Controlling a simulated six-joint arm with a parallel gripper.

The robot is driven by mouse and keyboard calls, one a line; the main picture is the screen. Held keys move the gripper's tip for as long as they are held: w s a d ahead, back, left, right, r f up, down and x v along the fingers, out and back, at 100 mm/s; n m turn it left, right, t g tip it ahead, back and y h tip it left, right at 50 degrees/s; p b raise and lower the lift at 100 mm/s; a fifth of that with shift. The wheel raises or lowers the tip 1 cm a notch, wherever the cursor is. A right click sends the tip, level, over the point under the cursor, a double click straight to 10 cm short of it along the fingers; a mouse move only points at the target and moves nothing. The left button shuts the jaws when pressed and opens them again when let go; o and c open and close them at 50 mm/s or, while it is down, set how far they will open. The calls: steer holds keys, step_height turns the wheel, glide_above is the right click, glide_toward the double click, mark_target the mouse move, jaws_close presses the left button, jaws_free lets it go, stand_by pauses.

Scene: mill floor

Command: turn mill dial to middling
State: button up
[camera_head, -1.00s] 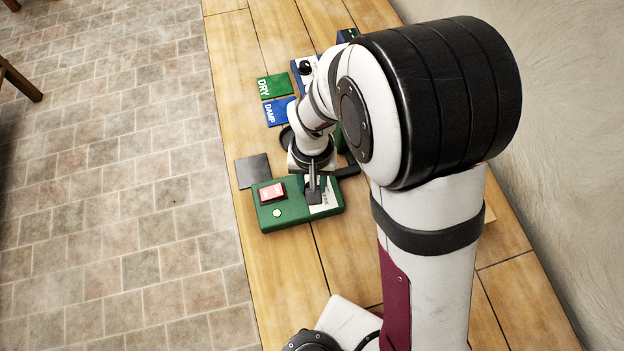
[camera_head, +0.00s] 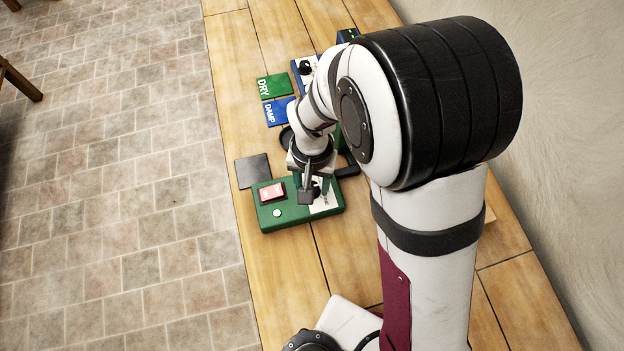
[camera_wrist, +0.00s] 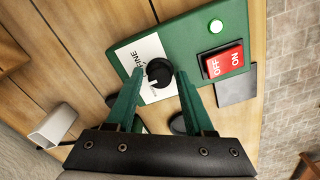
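The mill control box (camera_head: 290,212) is green and lies on the bench; it also shows in the wrist view (camera_wrist: 185,40). Its black dial (camera_wrist: 159,72) sits on a white label plate (camera_wrist: 146,50). "FINE" is readable at the plate's left in the wrist view; other wording is hidden or too small. A pale mark on the dial points down and slightly left there. My gripper (camera_wrist: 160,78) is over the dial, one green finger on each side, with small gaps showing. In the head view, my gripper (camera_head: 314,192) hides part of the plate.
A red OFF/ON switch (camera_wrist: 222,62) and a lit green lamp (camera_wrist: 215,53) are on the box. A dark square plate (camera_head: 252,170), a green DRY card (camera_head: 272,86) and a blue DAMP card (camera_head: 279,111) lie nearby. The bench's left edge is close.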

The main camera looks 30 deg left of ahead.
steer(key=shift+o, duration=0.8)
steer(key=shift+w+r, duration=0.1)
steer(key=shift+r, duration=0.25)
step_height(320, 180, up, 15)
